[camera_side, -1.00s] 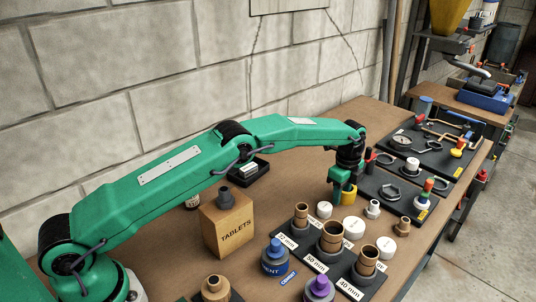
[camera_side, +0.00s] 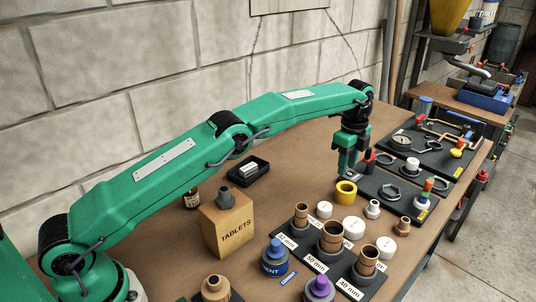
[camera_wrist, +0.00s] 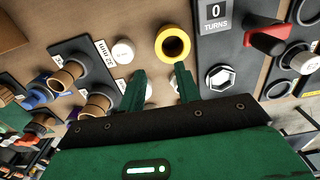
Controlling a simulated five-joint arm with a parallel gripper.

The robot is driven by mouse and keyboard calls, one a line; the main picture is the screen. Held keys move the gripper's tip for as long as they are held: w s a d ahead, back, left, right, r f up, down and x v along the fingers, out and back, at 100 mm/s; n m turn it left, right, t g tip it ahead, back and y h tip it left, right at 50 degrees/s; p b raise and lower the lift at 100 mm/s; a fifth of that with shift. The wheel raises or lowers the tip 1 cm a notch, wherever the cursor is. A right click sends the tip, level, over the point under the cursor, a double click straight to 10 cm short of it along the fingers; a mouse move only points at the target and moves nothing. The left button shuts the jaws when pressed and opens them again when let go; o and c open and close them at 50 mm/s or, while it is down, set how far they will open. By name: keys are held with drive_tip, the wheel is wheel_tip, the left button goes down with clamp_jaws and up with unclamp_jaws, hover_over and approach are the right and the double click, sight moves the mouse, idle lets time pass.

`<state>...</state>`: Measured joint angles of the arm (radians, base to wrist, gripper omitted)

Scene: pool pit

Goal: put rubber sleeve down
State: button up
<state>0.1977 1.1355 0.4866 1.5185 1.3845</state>
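The rubber sleeve appears to be the short yellow ring (camera_side: 346,192) with a dark bore, standing on the brown bench beside the black tool board. It also shows in the wrist view (camera_wrist: 161,44), upright with its hole facing up, just beyond my fingertips. My gripper (camera_side: 346,173) is above and slightly behind the yellow ring, apart from it. In the wrist view my gripper (camera_wrist: 159,70) has its two green fingers spread with nothing held between them.
A pipe stand (camera_side: 316,258) with several brown pipe stubs is in front. White caps (camera_side: 353,228) lie between it and the ring. A black board with a hex nut (camera_side: 389,192) is at right. The tablets box (camera_side: 227,229) stands left. Bare bench lies behind the ring.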

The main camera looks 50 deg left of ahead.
drive_tip(key=shift+r, duration=0.8)
drive_tip(key=s+a+r+n+t, duration=0.1)
drive_tip(key=s+a+r+n, duration=0.35)
drive_tip(key=s+r, duration=0.4)
drive_tip(key=s+a+r+n+t, duration=0.2)
drive_tip(key=s+a+r+n, duration=0.25)
drive_tip(key=s+r, duration=0.45)
drive_tip(key=s+a+f+n+t, duration=0.1)
drive_tip(key=s+f+n, duration=0.1)
drive_tip(key=s, duration=0.6)
drive_tip(key=s+a+f+n, duration=0.1)
drive_tip(key=s+n, duration=0.3)
drive_tip(key=s, duration=0.4)
drive_tip(key=s+a+f+n+t, duration=0.1)
drive_tip(key=s+a+f+n, duration=0.1)
drive_tip(key=s, duration=0.7)
drive_tip(key=shift+f+n+t, duration=0.3)
drive_tip(key=shift+f+n, duration=0.2)
drive_tip(key=shift+n, duration=0.1)
